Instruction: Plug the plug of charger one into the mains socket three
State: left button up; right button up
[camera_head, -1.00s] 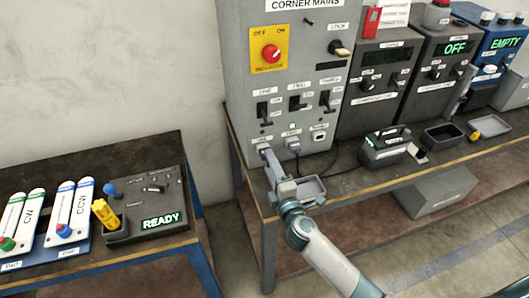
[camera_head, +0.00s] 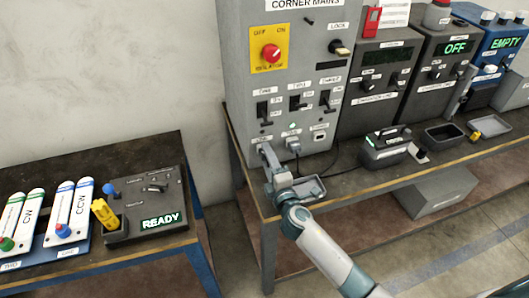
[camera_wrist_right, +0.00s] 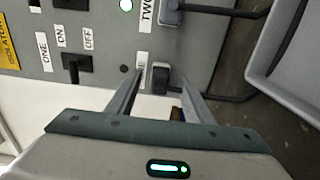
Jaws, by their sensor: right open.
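The grey mains box (camera_head: 285,85) carries a row of three sockets low on its front. Socket three (camera_head: 319,137), the rightmost, shows no plug. A grey plug (camera_head: 293,146) with a dark cable sits in the middle socket; it also shows in the right wrist view (camera_wrist_right: 171,13). My right gripper (camera_head: 264,150) is at the leftmost socket. In the right wrist view my right gripper (camera_wrist_right: 160,98) is open, its fingers on either side of a dark plug (camera_wrist_right: 160,76) at that socket; contact cannot be told. My left gripper is not in view.
A grey tray (camera_head: 312,189) lies on the bench by my right wrist. Two dark charger units (camera_head: 378,75) stand right of the mains box, with a black handled unit (camera_head: 385,148) before them. A lower table (camera_head: 150,250) at left holds a READY panel.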

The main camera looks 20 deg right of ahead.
dwell(0.6)
grip_shut()
jog(key=shift+s, duration=0.1)
jog(key=shift+s+d, duration=0.1)
jog(key=shift+s, duration=2.8)
jog(key=shift+s+r, duration=0.1)
jog(key=shift+s, duration=0.05)
